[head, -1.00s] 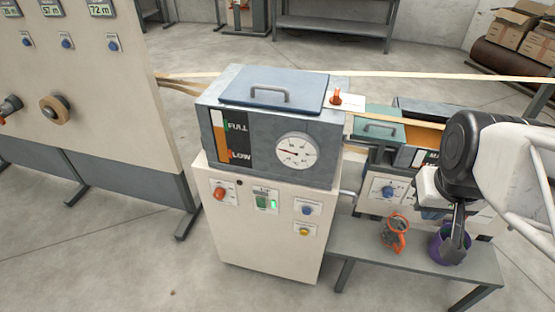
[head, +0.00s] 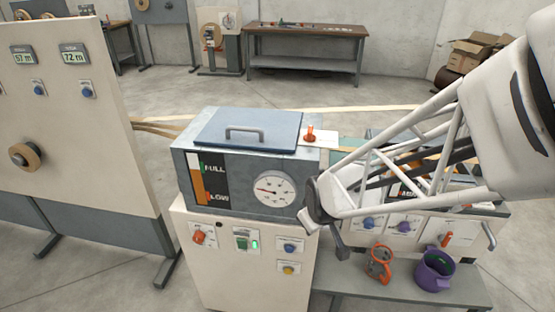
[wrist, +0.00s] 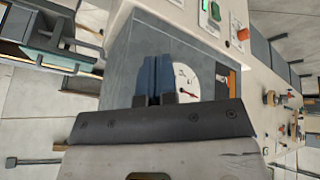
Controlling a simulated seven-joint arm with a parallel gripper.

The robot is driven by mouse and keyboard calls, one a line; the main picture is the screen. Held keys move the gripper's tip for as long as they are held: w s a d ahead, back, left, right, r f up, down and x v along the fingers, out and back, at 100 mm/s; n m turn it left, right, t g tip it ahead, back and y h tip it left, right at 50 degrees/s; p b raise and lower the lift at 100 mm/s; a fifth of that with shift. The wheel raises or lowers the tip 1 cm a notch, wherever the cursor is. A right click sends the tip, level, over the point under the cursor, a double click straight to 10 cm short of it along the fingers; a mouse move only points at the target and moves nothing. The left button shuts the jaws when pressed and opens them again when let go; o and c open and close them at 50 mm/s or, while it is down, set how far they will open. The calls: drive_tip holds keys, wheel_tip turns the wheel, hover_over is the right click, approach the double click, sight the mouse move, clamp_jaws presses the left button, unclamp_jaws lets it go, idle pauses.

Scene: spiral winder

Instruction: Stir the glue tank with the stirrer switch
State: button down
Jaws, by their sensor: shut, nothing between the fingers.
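The glue tank (head: 245,180) is a grey box with a blue lid, a FULL/LOW level gauge and a round dial, on a cream cabinet. The cabinet front bears an orange-red knob (head: 200,237), a green switch (head: 242,240) beside a lit green lamp, a blue button (head: 290,246) and a yellow button (head: 289,269). Their small labels are unreadable, so I cannot tell which is the stirrer switch. My gripper (wrist: 155,64) is shut and empty, in front of the tank's face in the wrist view. In the head view my arm hides its fingers.
An orange toggle (head: 310,136) stands beside the tank lid. A meter panel (head: 75,130) stands at left. Floor in front is clear.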

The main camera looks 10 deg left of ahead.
drive_tip(key=a+f+n+t+y, duration=0.1)
drive_tip(key=a+f+n+y, duration=0.2)
drive_tip(key=a+f, duration=1.6)
drive_tip(key=s+n, duration=0.1)
drive_tip(key=n, duration=0.3)
drive_tip(key=shift+a+f+n, duration=0.15)
drive_tip(key=shift+a+n, duration=0.15)
drive_tip(key=shift+n, duration=0.1)
drive_tip(key=shift+w+f, duration=0.15)
drive_tip(key=shift+f, duration=0.05)
approach(238, 246)
drive_tip(key=shift+x, duration=2.55)
